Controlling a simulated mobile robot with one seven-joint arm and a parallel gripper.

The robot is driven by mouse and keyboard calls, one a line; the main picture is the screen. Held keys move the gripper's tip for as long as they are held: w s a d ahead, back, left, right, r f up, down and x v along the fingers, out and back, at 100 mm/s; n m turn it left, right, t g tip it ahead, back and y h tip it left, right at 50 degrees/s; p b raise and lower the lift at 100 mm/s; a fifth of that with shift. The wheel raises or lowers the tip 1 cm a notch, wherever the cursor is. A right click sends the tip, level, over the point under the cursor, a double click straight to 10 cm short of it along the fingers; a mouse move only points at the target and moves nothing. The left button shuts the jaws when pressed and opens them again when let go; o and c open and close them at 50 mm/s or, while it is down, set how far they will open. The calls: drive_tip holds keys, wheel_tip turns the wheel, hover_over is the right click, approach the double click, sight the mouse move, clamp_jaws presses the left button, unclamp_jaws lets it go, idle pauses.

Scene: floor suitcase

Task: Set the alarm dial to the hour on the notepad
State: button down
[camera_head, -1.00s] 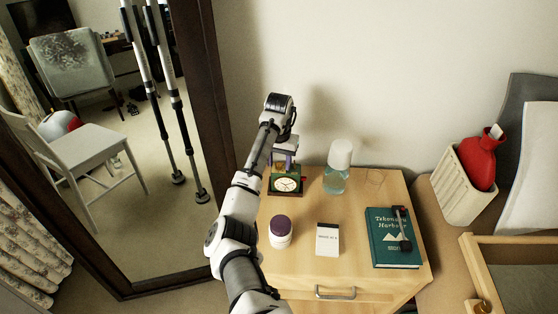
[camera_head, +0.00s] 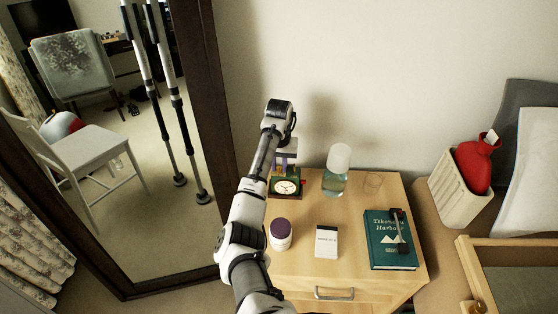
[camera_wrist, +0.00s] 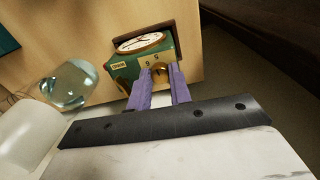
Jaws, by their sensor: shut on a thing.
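The green alarm clock (camera_head: 287,187) with a white round face stands at the back left of the nightstand. In the wrist view, the clock (camera_wrist: 121,67) shows its face, a small label and a few digits on the panel near the dial (camera_wrist: 158,69). My gripper (camera_head: 286,164) reaches down to the clock from above. In the wrist view, its purple fingers (camera_wrist: 161,74) are shut on the brass-coloured dial, one on each side, partly hiding it and its numbers. The white notepad (camera_head: 327,243) lies at the front middle; its writing is too small to read.
A purple-lidded jar (camera_head: 281,234) stands left of the notepad. A mirror (camera_head: 217,120) stands at the left.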

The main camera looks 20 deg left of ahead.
sight(279, 168)
drive_tip(key=n+p, duration=0.2)
drive_tip(key=p, duration=0.1)
drive_tip(key=n+p, duration=0.1)
drive_tip(key=n, duration=0.1)
drive_tip(key=shift+d+r, duration=0.1)
drive_tip(key=shift+r, duration=0.15)
drive_tip(key=shift+f+n+p, duration=0.15)
drive_tip(key=shift+n+p, duration=1.1)
drive_tip(key=shift+n, duration=0.25)
drive_tip(key=c, duration=1.3)
unclamp_jaws()
drive_tip(key=shift+r+p, duration=2.15)
drive_tip(key=shift+r, duration=4.75)
